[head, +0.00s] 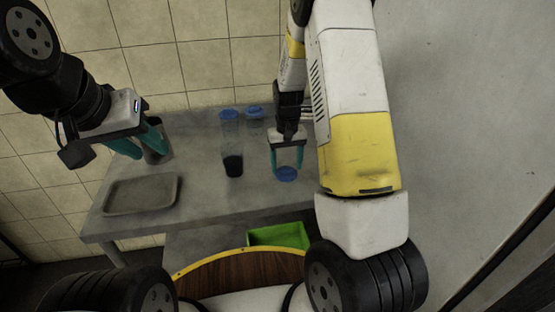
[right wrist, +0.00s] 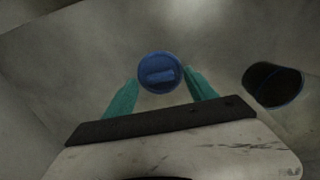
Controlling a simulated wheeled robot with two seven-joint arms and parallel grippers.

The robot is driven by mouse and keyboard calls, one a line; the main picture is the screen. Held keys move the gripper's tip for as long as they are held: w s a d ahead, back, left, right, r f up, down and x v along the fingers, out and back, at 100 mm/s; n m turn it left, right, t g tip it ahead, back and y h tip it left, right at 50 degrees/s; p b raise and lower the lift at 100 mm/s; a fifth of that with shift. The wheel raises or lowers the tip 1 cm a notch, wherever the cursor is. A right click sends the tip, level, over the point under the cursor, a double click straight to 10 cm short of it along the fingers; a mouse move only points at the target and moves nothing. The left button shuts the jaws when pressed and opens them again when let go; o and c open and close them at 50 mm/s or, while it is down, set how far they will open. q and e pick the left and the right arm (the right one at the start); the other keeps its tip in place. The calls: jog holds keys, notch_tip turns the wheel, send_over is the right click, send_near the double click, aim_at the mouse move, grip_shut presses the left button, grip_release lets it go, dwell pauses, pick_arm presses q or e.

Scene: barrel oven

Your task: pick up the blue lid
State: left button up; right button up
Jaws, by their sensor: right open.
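The blue lid (head: 286,174) lies on the grey table, near its front right part. It is round with a raised bar across its top, as the right wrist view (right wrist: 160,72) shows. My right gripper (head: 287,165) points down over the lid and is open. Its teal fingertips (right wrist: 162,80) are to either side of the lid in the picture; I cannot tell whether they touch it. My left gripper (head: 150,153) is at the far left of the table, fingers apart, in front of a grey cup (head: 160,156) that it partly hides.
A clear container with dark contents (head: 233,165) stands left of the lid. Another blue-topped container (head: 254,122) stands behind. A shallow grey tray (head: 141,195) lies at the table's left front. A green bin (head: 279,236) is below the front edge. A tiled wall is behind.

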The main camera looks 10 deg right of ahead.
jog(key=shift+f, duration=0.6)
jog(key=c, duration=1.4)
